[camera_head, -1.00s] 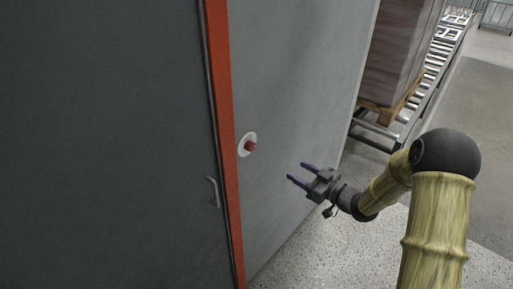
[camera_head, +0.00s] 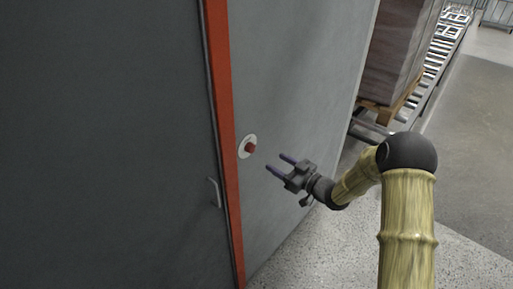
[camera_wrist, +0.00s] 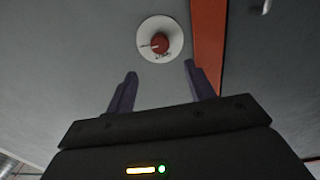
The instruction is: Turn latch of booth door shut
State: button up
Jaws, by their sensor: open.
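The latch is a red knob (camera_head: 250,148) on a round white plate (camera_head: 243,153), set in the grey wall just right of an orange-red frame strip. In the wrist view the red knob (camera_wrist: 159,44) shows a pale mark pointing left, with small dark lettering on the white plate (camera_wrist: 147,26) around it. The grey booth door (camera_head: 100,120) is left of the strip and lies flush as far as I can see. My gripper (camera_head: 279,166) is open and empty, to the right of and slightly below the knob, apart from it. In the wrist view its fingers (camera_wrist: 159,78) are spread below the knob.
A grey handle (camera_head: 214,192) stands out from the door. The orange-red strip (camera_head: 222,110) runs down the door's edge. A wrapped load on a pallet (camera_head: 395,50) and a roller conveyor (camera_head: 445,45) stand at the back right. The floor (camera_head: 330,240) near my arm is clear.

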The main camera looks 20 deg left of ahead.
aim_at(253, 149)
jog(key=p+x, duration=0.3)
jog(key=x, duration=0.7)
jog(key=shift+w+a, duration=0.1)
jog(key=shift+a, duration=0.05)
jog(key=c, duration=1)
